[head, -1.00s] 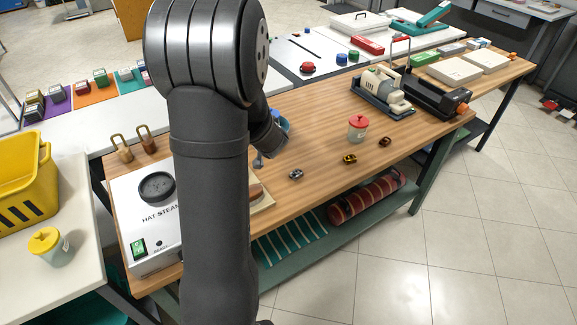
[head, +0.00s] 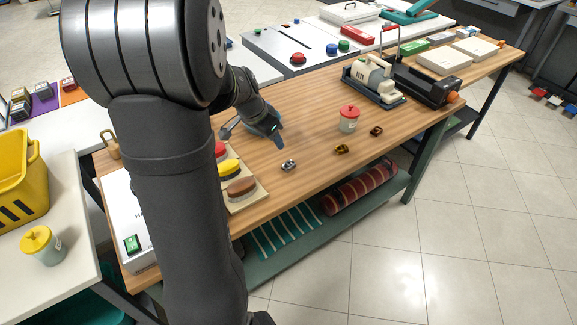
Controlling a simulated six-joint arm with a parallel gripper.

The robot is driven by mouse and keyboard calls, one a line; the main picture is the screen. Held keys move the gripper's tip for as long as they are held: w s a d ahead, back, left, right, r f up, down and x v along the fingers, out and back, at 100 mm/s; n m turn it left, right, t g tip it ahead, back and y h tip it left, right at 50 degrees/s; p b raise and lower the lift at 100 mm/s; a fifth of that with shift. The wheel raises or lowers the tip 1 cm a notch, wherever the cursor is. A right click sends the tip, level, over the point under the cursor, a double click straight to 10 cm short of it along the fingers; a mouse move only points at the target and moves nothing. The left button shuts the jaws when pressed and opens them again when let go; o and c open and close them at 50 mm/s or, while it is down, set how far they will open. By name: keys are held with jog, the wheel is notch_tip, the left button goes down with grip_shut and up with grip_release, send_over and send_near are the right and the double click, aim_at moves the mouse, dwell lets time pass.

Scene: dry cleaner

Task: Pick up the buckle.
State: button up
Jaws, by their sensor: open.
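Three small buckle-like pieces lie in a loose row on the wooden worktable (head: 310,125). A silver buckle (head: 288,165) is nearest the front edge, a gold buckle (head: 341,149) lies to its right, and a brown buckle (head: 376,131) is farthest right. The pictures do not show which one is meant. My gripper (head: 254,137) is above the table, up and left of the silver buckle, and apart from it. Its fingers are spread and nothing shows between them. All three pieces are unobstructed.
A red-lidded jar (head: 349,119) stands behind the gold buckle. A board with red, yellow and brown brushes (head: 241,188) lies left of the silver one. A cream machine on a dark tray (head: 373,80) stands farther back. The wood around the buckles is clear.

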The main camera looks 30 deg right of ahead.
aim_at(288, 164)
jog(key=x, duration=1.7)
jog(key=shift+d+r, duration=0.15)
jog(key=shift+d, duration=0.1)
jog(key=c, duration=1.1)
jog(key=shift+o, duration=0.2)
jog(key=shift+r, duration=0.1)
